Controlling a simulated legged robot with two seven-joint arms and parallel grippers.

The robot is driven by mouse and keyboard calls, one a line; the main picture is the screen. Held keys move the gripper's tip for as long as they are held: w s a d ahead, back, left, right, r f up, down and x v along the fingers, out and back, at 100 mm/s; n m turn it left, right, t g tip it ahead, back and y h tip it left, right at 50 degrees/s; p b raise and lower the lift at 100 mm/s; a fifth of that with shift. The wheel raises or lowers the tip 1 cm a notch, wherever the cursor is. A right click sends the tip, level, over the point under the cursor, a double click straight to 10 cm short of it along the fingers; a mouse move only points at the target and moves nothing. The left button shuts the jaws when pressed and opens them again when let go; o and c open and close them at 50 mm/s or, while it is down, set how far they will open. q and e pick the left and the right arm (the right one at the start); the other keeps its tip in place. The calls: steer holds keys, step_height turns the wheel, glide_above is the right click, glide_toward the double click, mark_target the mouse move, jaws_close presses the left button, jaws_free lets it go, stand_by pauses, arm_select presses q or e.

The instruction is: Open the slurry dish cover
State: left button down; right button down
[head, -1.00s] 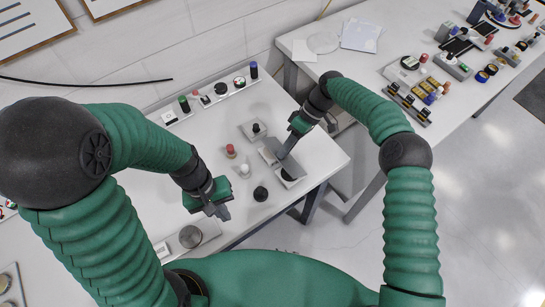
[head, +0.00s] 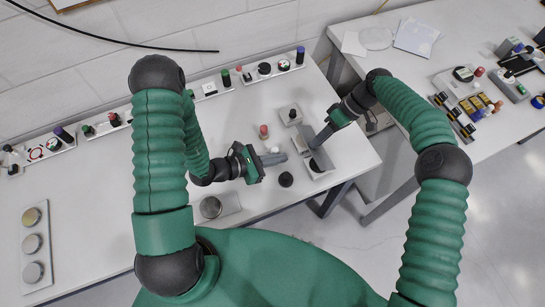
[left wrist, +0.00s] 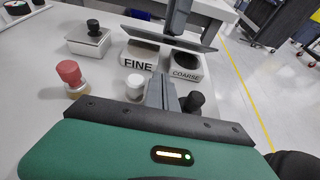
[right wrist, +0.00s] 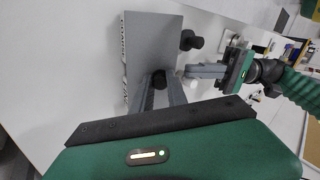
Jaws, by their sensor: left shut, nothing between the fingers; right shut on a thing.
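The slurry dish cover is a flat grey plate (head: 303,138), seen tilted above the dishes in the left wrist view (left wrist: 160,36) and face-on in the right wrist view (right wrist: 150,40). My right gripper (head: 313,145) is shut on it; the exact grip is hard to see. Below are two pale dishes with dark openings, labelled FINE (left wrist: 138,63) and COARSE (left wrist: 186,73). Both openings partly show beneath the plate. My left gripper (head: 284,158) is shut and empty, left of the dishes; its fingers also show in the left wrist view (left wrist: 162,92).
A red-topped knob (head: 263,131), a white knob (left wrist: 134,87) and a black knob (head: 286,179) stand close to my left gripper. A small block with a black knob (head: 292,114) is behind. A round-lidded plate (head: 211,207) lies left. The table's right edge is near the dishes.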

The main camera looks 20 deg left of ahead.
mark_target(289, 162)
arm_select(q)
steer(key=x, duration=0.4)
arm_select(e)
steer(key=shift+w+a+r, duration=0.15)
steer(key=shift+w+r, duration=0.05)
steer(key=shift+w, duration=0.05)
arm_select(q)
steer(key=w+d+r, duration=0.1)
steer(key=d+r, duration=0.1)
steer(key=shift+w+r, duration=0.25)
steer(key=shift+w, duration=0.15)
steer(key=shift+w+r, duration=0.15)
steer(key=shift+r, duration=0.15)
